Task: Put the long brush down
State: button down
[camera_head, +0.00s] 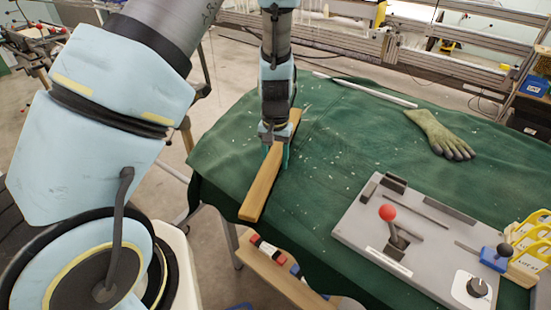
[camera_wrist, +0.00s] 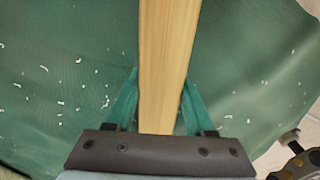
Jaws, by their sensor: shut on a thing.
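The long brush (camera_head: 262,187) is a long, narrow wooden bar; its bristles are not visible. My gripper (camera_head: 275,152) is shut on the brush near its middle, with a teal finger on each side. The brush also runs up the middle of the wrist view (camera_wrist: 168,45) between both fingers (camera_wrist: 160,90). It is at the left part of the green-covered table (camera_head: 330,150), with its near end at the cloth's front edge. I cannot tell whether it touches the cloth.
White lint bits lie scattered on the cloth. A white rod (camera_head: 370,92) and a green glove (camera_head: 440,135) lie toward the back. A grey panel with a red-knobbed lever (camera_head: 388,213) and yellow holders (camera_head: 532,240) stand at right. The cloth's middle is mostly clear.

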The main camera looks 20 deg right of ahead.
aim_at(276, 154)
jog(key=shift+f, duration=0.15)
jog(key=shift+c, duration=1.4)
grip_release()
jog(key=shift+r+p, duration=0.3)
jog(key=shift+r, duration=0.15)
notch_tip(276, 154, up, 12)
jog(key=b, duration=0.2)
jog(key=s+a+r+n, duration=0.1)
jog(key=a+n, duration=0.1)
jog(key=a, duration=0.7)
jog(key=s+a+r+n+t, duration=0.1)
jog(key=a+n, duration=0.1)
jog(key=a, duration=0.8)
jog(key=s+a+r+n, duration=0.1)
jog(key=a+r+n, duration=0.1)
jog(key=a, duration=0.8)
jog(key=shift+a, duration=0.15)
